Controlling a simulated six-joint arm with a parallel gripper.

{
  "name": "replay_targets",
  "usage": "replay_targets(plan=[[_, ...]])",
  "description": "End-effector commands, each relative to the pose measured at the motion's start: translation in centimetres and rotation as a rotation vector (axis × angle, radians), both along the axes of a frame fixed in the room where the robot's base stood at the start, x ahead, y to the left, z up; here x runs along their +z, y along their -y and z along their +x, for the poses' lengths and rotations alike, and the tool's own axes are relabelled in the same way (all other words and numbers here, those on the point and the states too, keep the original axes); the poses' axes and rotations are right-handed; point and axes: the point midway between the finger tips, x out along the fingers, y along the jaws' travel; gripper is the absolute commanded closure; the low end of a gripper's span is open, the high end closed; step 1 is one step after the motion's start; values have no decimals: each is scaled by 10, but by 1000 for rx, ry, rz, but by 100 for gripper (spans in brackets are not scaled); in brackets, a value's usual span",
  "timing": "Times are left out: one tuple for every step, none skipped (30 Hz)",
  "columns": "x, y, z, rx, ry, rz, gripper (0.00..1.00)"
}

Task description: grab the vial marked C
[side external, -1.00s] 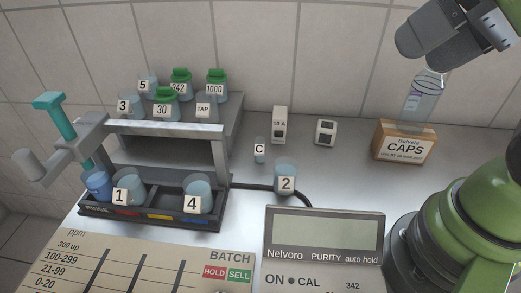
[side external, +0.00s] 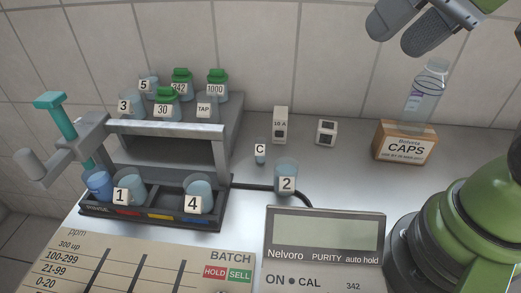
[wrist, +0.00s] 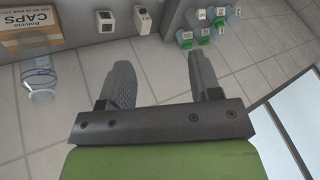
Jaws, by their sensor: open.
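The vial marked C (side external: 260,152) is a small clear vial with a white label. It stands upright on the bench, behind the jar marked 2 (side external: 286,178) and to the right of the rack (side external: 218,150). My gripper (side external: 402,32) is at the top right in the side view, high above the bench and far from the vial. In the wrist view my gripper (wrist: 162,72) shows its two fingers spread, with nothing between them. I cannot make out vial C in the wrist view.
A clear bottle (side external: 427,95) stands on the CAPS box (side external: 403,143) below my gripper. A 10 A switch (side external: 280,125) and a socket (side external: 326,132) are behind the vial. Jars with green lids (side external: 217,83) top the rack. The purity meter (side external: 324,235) is in front.

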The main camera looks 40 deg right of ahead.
Motion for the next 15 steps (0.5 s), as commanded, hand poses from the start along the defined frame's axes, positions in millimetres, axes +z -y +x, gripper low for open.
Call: replay_targets(plan=[[-2, -1, 15, -13, -44, 4, 42], [-2, -2, 24, -23, -64, 7, 42], [-4, -3, 35, -35, -90, 8, 42], [-7, -3, 44, -46, -111, 10, 42], [-9, -4, 53, -57, -130, 11, 42], [-13, -5, 64, -70, -157, 11, 42], [-17, -6, 73, -81, -177, 10, 42], [-22, -7, 81, -92, -197, 11, 42], [-28, -9, 92, -105, -223, 9, 42], [-34, -10, 100, -115, -243, 8, 42], [-40, -12, 108, -127, -263, 7, 42], [-49, -13, 119, -142, -288, 4, 42], [-56, -15, 126, -153, -307, 2, 42], [-63, -16, 134, -163, -326, -2, 42], [-74, -18, 143, -178, -351, -6, 42]])
